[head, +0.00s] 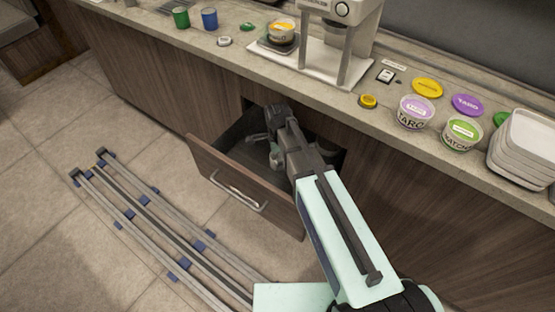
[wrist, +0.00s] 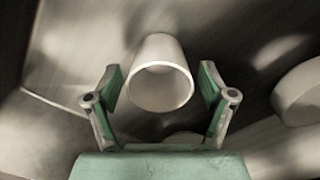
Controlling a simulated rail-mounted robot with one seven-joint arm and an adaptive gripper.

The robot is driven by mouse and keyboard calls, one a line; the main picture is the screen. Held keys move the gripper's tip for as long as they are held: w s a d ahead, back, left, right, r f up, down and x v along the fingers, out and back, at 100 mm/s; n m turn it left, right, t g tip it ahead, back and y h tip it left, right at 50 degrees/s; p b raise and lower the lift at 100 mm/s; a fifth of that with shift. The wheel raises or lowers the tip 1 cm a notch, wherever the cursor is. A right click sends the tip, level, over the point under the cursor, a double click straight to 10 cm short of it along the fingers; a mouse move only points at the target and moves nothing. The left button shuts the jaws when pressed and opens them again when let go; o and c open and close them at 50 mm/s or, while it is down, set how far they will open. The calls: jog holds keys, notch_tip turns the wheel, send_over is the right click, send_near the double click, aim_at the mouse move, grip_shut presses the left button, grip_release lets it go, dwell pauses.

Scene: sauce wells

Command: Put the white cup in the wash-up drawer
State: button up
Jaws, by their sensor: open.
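The wash-up drawer (head: 225,172) is pulled out from under the counter, and my gripper reaches down into it in the head view. In the wrist view my gripper (wrist: 160,78) is open, one finger on each side of the white cup (wrist: 160,75). The cup's round open mouth faces the camera, and gaps show between its sides and both fingers. In the head view my arm hides much of the drawer's inside, and I cannot make out the cup clearly there.
A pale rounded thing (wrist: 302,92) shows at the right of the wrist view. Rails (head: 150,215) lie on the floor.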

notch_tip(320, 180, up, 10)
dwell(0.4)
jog(key=shift+s+d, duration=0.1)
